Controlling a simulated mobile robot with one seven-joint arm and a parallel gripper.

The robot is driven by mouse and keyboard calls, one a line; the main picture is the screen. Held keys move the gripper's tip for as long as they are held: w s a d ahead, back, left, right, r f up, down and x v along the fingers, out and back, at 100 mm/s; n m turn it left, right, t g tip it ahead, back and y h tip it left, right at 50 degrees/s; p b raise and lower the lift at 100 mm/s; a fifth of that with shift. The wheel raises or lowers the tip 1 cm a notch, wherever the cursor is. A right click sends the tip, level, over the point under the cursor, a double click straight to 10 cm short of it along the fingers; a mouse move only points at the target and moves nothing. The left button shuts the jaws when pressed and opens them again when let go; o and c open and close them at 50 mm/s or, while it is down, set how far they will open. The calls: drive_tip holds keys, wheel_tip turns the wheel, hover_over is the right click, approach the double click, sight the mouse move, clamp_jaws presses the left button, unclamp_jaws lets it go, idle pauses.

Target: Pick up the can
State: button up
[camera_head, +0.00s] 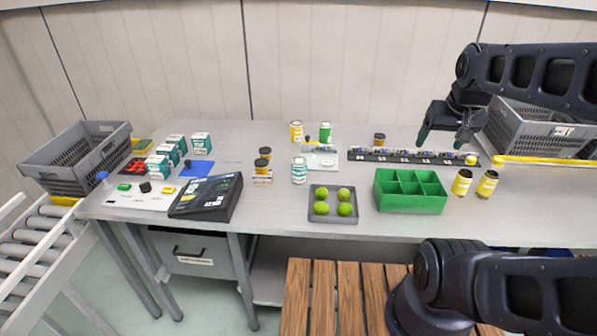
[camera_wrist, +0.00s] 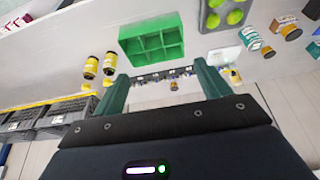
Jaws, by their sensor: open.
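Several cans stand on the grey workbench (camera_head: 250,205). A white-and-teal can (camera_head: 299,170) stands near the middle. A yellow can (camera_head: 296,130) and a green can (camera_head: 325,131) stand at the back. The frames do not show which can is meant. My gripper (camera_head: 443,139) is open and empty above the back right of the bench; its two green fingers show in the wrist view (camera_wrist: 158,80).
The green bin (camera_head: 411,208), a tray of green balls (camera_head: 345,221) and a dark rack (camera_head: 405,156) lie near my gripper. Grey crates stand at the left (camera_head: 90,170) and right (camera_head: 535,130). Teal-and-white boxes (camera_head: 158,167) and a black panel (camera_head: 207,197) fill the left.

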drive_tip(key=shift+o, duration=0.3)
drive_tip(key=n+g, duration=0.5)
drive_tip(key=n, duration=1.2)
hover_over(299, 160)
drive_tip(key=f, duration=1.7)
drive_tip(key=shift+s+d+f, duration=0.2)
drive_tip(key=shift+s+f, duration=0.05)
drive_tip(key=shift+s, duration=0.05)
drive_tip(key=shift+a+f, duration=0.25)
drive_tip(key=shift+f, duration=0.35)
drive_tip(key=shift+w+d+f, duration=0.1)
drive_tip(key=shift+w+f, duration=0.05)
drive_tip(key=shift+f, duration=2.35)
drive_tip(key=shift+w+f, duration=0.1)
drive_tip(key=shift+f, duration=2.4)
drive_tip(key=c, duration=1.3)
